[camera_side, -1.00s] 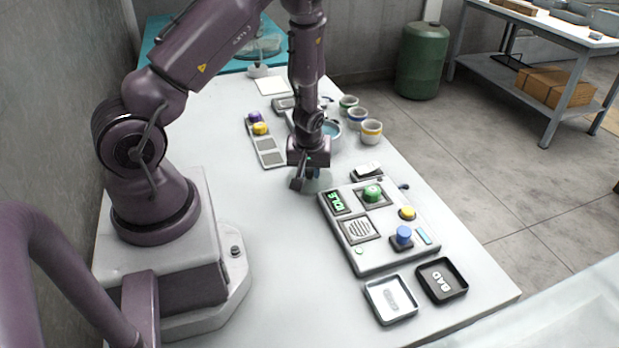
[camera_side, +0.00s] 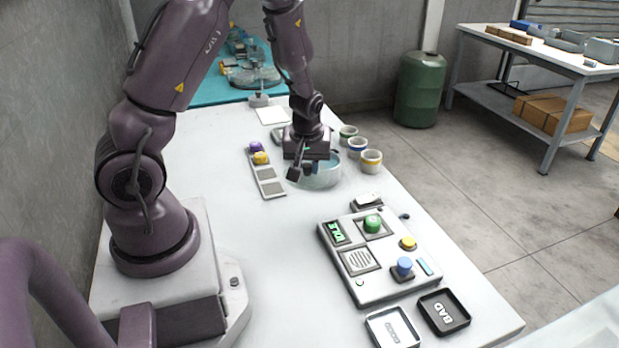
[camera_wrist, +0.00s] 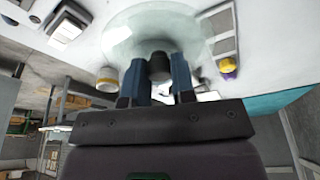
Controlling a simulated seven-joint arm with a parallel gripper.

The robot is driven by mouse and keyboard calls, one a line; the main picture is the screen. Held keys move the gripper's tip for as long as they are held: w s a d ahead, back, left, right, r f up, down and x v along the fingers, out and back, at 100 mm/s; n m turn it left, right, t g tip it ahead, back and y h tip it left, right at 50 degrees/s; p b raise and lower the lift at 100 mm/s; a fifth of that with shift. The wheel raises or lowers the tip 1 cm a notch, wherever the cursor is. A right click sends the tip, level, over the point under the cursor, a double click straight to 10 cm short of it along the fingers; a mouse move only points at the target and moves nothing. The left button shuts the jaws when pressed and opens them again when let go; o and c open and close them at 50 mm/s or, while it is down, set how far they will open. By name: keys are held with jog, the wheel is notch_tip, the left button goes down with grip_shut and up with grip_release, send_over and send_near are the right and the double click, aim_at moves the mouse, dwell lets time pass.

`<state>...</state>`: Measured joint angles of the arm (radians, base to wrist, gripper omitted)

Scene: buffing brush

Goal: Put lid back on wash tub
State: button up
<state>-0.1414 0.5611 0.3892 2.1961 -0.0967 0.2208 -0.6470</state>
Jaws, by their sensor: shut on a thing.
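My gripper (camera_side: 304,172) is shut on the dark knob (camera_wrist: 159,67) of a clear round lid (camera_wrist: 150,22), one blue finger on each side of it. In the side view the pale glassy lid (camera_side: 322,180) shows below and right of my gripper and looks roughly level. The wash tub is mostly hidden behind my gripper and the lid. I cannot tell whether the lid touches the tub.
Several cups, one yellow-banded (camera_side: 371,161), stand close right of the lid. A grey strip (camera_side: 272,189) with purple and yellow knobs lies left. A control panel (camera_side: 376,285) and a black BAD tray (camera_side: 462,321) are nearer. The table centre is clear.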

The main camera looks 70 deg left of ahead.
jog(key=w+a+r, duration=0.2)
jog(key=w+a, duration=0.6)
jog(key=a, duration=0.4)
jog(key=shift+d+f, duration=0.15)
jog(key=shift+f, duration=1.2)
jog(key=shift+d+f, duration=0.1)
jog(key=shift+f, duration=1.25)
jog(key=shift+f, duration=0.15)
jog(key=o, duration=1.5)
jog(key=shift+c, duration=0.2)
notch_tip(320, 180, up, 7)
